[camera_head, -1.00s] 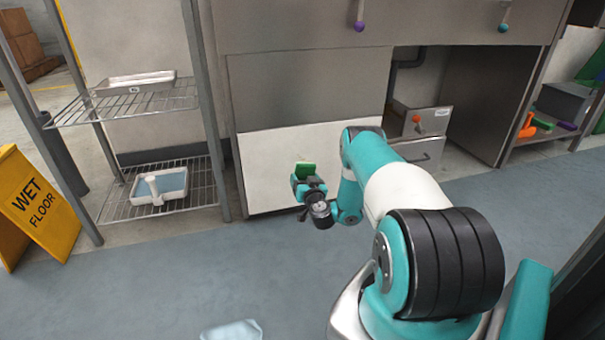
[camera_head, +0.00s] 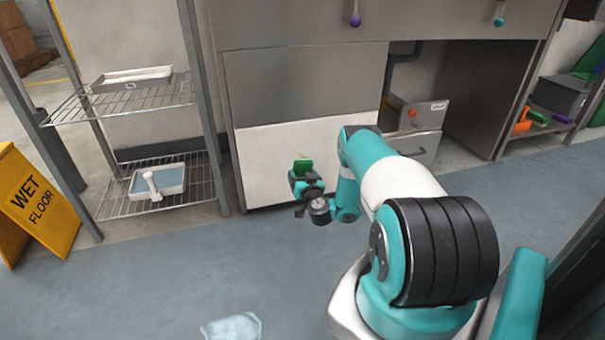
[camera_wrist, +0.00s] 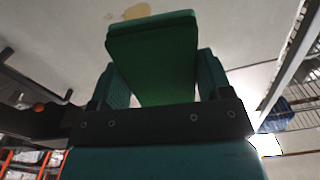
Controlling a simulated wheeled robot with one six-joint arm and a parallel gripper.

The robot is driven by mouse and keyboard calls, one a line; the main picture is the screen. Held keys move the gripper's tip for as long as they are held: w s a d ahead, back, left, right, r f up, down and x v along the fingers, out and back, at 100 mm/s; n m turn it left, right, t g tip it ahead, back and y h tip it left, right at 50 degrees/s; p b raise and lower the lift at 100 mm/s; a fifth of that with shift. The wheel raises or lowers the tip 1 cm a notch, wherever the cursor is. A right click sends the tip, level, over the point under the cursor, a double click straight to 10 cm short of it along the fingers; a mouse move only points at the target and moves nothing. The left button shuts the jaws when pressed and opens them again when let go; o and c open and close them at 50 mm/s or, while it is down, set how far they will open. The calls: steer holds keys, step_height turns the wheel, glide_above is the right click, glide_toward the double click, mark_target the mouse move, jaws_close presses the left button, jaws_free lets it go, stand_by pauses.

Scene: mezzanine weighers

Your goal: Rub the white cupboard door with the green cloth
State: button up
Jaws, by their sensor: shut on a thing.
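The white cupboard door (camera_head: 268,162) is a pale panel low on the grey unit, in front of my arm. My gripper (camera_head: 303,178) is shut on the green cloth (camera_head: 302,165), a thick folded pad held up in front of the door. In the wrist view the cloth (camera_wrist: 155,65) sits between the two teal fingers (camera_wrist: 160,88). A yellowish stain (camera_wrist: 137,10) shows on the pale surface beyond the cloth's upper edge. I cannot tell whether the cloth touches the door. My gripper and arm hide the door's right part.
A wire shelf rack (camera_head: 150,97) stands at the left, holding a metal tray (camera_head: 132,78) and a white tub (camera_head: 160,183). A yellow wet-floor sign (camera_head: 38,205) is at the far left. A pale, clear-looking item (camera_head: 232,327) lies on the otherwise open floor.

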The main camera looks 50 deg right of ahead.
steer(key=b, duration=0.1)
steer(key=w+d+b, duration=0.1)
steer(key=b, duration=0.1)
steer(key=shift+w+f, duration=0.25)
steer(key=shift+f, duration=0.05)
steer(key=shift+r+b+x, duration=0.2)
steer(key=shift+b+x, duration=1.1)
steer(key=shift+x, duration=1.15)
steer(key=shift+b+x, duration=0.45)
steer(key=shift+x, duration=0.55)
